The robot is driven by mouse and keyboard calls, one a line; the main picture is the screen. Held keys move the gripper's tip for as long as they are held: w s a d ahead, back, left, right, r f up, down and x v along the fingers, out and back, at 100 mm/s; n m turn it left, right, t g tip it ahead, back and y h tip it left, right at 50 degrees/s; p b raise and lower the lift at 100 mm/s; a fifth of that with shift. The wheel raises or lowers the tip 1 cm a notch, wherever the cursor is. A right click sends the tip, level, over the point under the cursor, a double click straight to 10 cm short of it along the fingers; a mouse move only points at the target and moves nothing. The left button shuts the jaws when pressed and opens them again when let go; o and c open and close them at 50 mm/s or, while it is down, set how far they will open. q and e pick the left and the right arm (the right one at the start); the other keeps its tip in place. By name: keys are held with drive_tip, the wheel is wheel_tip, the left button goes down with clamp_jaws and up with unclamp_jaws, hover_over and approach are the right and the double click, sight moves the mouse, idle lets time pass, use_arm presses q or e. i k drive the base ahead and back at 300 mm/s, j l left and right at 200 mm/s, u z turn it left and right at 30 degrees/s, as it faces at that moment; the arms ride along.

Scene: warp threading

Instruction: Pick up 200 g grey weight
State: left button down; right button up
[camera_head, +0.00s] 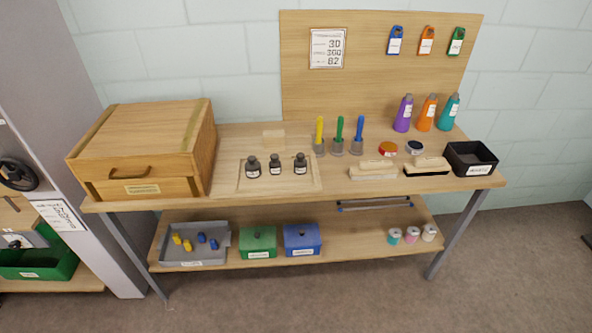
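Three dark grey knobbed weights stand upright in a row on a shallow wooden tray (250,187) on the bench top. They are the left weight (253,168), the middle weight (275,165) and the right weight (300,164). Each has a small white label that is too small to read, so I cannot tell which is the 200 g one. The middle weight looks slightly smaller than the others. Neither of my grippers is in view.
A wooden box (150,140) stands left of the tray. Upright yellow, green and blue handled tools (339,135) and two brushes (374,170) stand to the right. A black bin (471,158) sits at the right end. The lower shelf (350,225) holds bins and spools.

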sight(275, 164)
drive_tip(key=i+l, duration=0.6)
drive_tip(key=l, duration=0.25)
drive_tip(key=i+l+u, duration=0.1)
drive_tip(key=i+l, duration=0.45)
drive_tip(key=l, duration=0.3)
